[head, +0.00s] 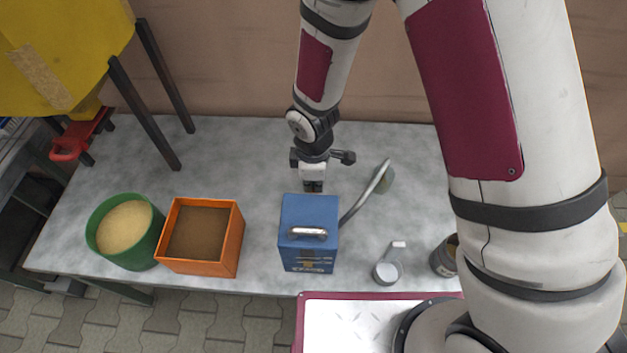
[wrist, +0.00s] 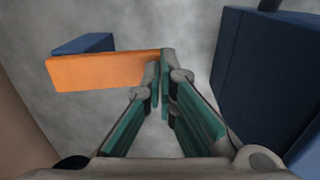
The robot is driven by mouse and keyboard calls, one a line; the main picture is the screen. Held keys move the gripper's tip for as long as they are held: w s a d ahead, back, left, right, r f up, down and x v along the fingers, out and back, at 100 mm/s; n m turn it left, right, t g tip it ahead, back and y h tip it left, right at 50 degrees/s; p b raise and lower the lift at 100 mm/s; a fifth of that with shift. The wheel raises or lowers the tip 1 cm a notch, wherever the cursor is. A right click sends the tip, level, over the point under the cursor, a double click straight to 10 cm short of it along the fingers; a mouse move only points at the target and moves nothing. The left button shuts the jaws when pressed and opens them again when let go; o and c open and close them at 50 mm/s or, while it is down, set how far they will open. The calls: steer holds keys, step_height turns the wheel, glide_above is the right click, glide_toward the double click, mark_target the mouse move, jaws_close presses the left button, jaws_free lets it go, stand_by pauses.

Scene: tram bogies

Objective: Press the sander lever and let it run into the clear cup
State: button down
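A blue box (head: 309,225) with a metal handle on top and an upside-down label stands at the middle of the table, likely the sander. A curved grey pipe (head: 362,200) rises from its right side and ends over a dull see-through cup (head: 384,181). In the wrist view, a flat orange lever (wrist: 98,71) sticks out by a small blue block (wrist: 84,43). My gripper (head: 313,188) is behind the box and points down. In the wrist view, its fingers (wrist: 165,65) meet at the lever's right end; contact is unclear. The head view hides the lever.
A green tub of sand (head: 100,250) and an orange bin (head: 201,268) stand left of the box. A white scoop (head: 387,271) and a dark cup (head: 443,262) are front right. A yellow hopper (head: 70,40) with a red handle (head: 68,147) is at far left.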

steer(key=shift+s, duration=0.1)
steer(key=s+r+p, duration=0.3)
steer(key=r, duration=1)
steer(key=shift+s+r+p, duration=0.15)
steer(key=shift+r+p, duration=0.15)
steer(key=shift+p, duration=0.05)
steer(key=s+d+r+m+t+p, duration=0.25)
steer(key=d+r+m, duration=0.75)
steer(key=r, duration=0.8)
steer(key=s+d+r+m+p, duration=0.2)
steer(key=s+d+r+m, duration=0.5)
steer(key=s+d+r, duration=0.4)
steer(key=s, duration=0.4)
steer(key=shift+s+r+m+t, duration=0.15)
steer(key=shift+s+m+t, duration=0.15)
steer(key=shift+s+t, duration=0.05)
steer(key=shift+d, duration=0.1)
stand_by(1.5)
